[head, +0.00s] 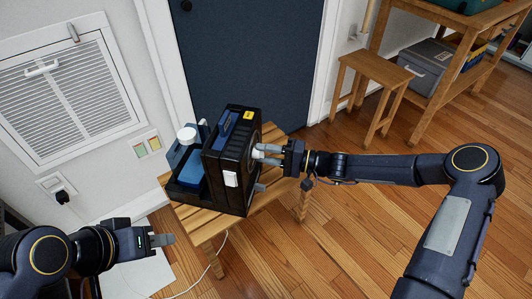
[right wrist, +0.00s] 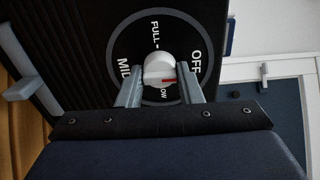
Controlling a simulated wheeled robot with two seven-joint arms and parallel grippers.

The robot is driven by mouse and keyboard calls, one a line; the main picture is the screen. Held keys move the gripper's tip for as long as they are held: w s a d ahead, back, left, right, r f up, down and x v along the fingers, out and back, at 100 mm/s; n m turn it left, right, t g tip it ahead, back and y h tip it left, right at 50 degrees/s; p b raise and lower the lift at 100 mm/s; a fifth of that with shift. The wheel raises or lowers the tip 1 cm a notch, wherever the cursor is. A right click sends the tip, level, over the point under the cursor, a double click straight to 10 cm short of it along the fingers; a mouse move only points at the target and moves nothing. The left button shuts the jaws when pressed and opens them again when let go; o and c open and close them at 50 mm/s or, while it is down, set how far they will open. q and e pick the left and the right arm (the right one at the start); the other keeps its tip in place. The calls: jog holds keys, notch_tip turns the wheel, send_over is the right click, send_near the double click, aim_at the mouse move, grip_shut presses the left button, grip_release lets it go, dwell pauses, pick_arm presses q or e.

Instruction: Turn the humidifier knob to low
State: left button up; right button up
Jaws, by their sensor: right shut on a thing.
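The black humidifier (head: 235,185) stands on a small wooden table. Its round dial faces my right arm. In the right wrist view, a pale knob (right wrist: 158,66) with a red mark sits at the dial's centre, among the labels FULL, OFF, MID and LOW. The red mark is on the knob's lower right, close to the partly hidden LOW label. My right gripper (right wrist: 158,80) is shut on the knob, one finger on each side; it also shows in the head view (head: 262,153). My left gripper (head: 165,240) is away from the humidifier, its finger gap unclear.
The slatted wooden table (head: 200,222) also holds a blue item with a white cap (head: 187,135) beside the humidifier. A white cable (head: 212,283) runs down to the floor. A wooden stool (head: 375,70) and shelf stand at the upper right. Open wood floor lies between.

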jog(key=m+p, duration=0.8)
jog(key=m, duration=0.9)
jog(key=shift+p, duration=0.35)
jog(key=shift+m, duration=0.3)
jog(key=o, duration=1)
jog(key=shift+d, duration=0.1)
